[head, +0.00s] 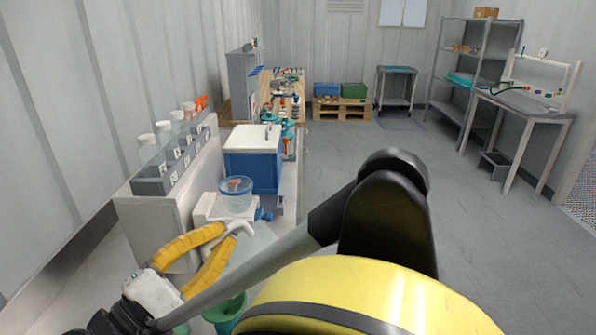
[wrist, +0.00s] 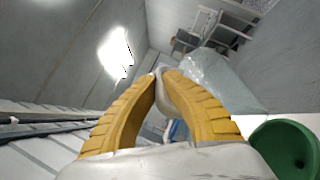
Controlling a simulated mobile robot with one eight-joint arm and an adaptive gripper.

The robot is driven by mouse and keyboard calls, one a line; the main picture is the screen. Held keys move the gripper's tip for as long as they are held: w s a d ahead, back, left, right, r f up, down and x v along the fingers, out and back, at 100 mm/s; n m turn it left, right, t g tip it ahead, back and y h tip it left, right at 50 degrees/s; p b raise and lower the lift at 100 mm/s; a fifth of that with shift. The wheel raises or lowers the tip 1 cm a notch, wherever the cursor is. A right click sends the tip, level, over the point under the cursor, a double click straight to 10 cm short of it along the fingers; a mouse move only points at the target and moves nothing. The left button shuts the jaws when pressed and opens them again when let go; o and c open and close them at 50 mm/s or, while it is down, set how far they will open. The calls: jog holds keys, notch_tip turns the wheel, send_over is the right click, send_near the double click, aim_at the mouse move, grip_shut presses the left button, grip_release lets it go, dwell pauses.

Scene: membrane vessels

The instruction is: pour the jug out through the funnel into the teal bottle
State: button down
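My gripper (head: 230,232) has two ribbed yellow fingers, and in the wrist view its tips (wrist: 160,72) close around a pale handle. The handle appears to belong to a translucent jug (wrist: 210,78), just beyond the fingertips; its pale body also shows in the head view (head: 254,246). I cannot tell its tilt or how full it is. A green funnel-like piece (head: 224,308) stands near the bottom of the head view, below the jug and partly behind my arm. It shows as a green round with a dark hollow (wrist: 285,148) in the wrist view. I cannot make out the teal bottle clearly.
A clear bluish vessel (head: 237,194) stands on a white device close behind the gripper. A blue box with a white lid (head: 253,158) is farther along the bench. White-capped bottles in a grey rack (head: 172,160) line the left ledge. The floor to the right is open.

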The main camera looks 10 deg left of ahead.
jog(key=shift+w+d, duration=0.15)
jog(key=w+d+f+m+g+y+p, duration=0.4)
jog(key=w+d+f+g+y+p, duration=0.3)
jog(key=g+y+p, duration=0.7)
jog(key=w+d+g, duration=0.2)
jog(key=d, duration=0.1)
jog(key=shift+y, duration=0.3)
